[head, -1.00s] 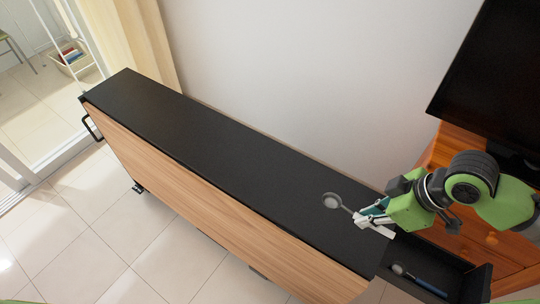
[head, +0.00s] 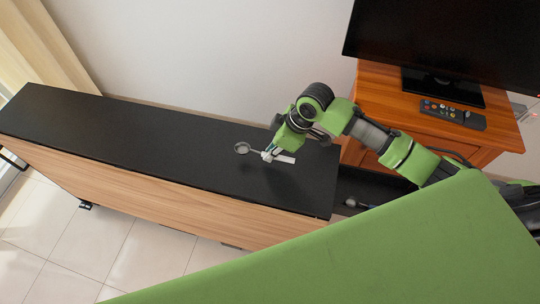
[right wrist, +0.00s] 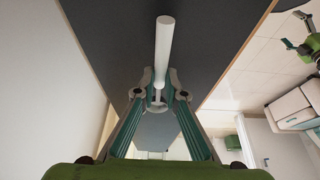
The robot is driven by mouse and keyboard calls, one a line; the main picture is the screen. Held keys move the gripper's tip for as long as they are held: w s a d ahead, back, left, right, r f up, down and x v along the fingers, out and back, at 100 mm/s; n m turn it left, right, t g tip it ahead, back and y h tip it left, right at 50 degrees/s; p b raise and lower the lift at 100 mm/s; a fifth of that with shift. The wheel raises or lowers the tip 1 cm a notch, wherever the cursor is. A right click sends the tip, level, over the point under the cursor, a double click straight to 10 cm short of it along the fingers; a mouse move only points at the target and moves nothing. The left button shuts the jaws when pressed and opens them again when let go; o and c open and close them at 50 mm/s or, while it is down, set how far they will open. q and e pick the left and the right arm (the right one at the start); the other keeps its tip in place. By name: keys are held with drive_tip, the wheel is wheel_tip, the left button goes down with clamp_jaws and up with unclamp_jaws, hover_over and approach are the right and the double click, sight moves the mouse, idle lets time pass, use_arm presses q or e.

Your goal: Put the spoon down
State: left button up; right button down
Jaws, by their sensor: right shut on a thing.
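My right gripper (head: 268,156) is shut on the spoon. The spoon's grey round bowl (head: 242,148) points left in the head view, with its pale handle on the other side of the fingers. In the right wrist view the white handle (right wrist: 164,45) sticks out from between the fingertips (right wrist: 159,84). The spoon is over the black top of the long cabinet (head: 150,140), near its right end. It seems slightly above the surface, with a dark shadow below. My left gripper is not seen in the head view.
An open dark drawer or tray (head: 345,183) at the cabinet's right end holds small items (head: 352,203). A wooden stand (head: 385,85) bears a television (head: 440,40) and a remote control (head: 437,107). The cabinet top left of the spoon is bare.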

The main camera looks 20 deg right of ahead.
drive_tip(key=shift+w+a+f, duration=0.2)
drive_tip(key=shift+w+f, duration=0.05)
drive_tip(key=shift+f, duration=0.1)
drive_tip(key=shift+f+p, duration=0.45)
drive_tip(key=shift+f, duration=1.05)
drive_tip(key=shift+f, duration=0.1)
drive_tip(key=c, duration=2.1)
unclamp_jaws()
drive_tip(key=v, duration=1.2)
drive_tip(key=shift+d+b, duration=0.1)
drive_tip(key=shift+b, duration=0.3)
drive_tip(key=shift+s, duration=0.1)
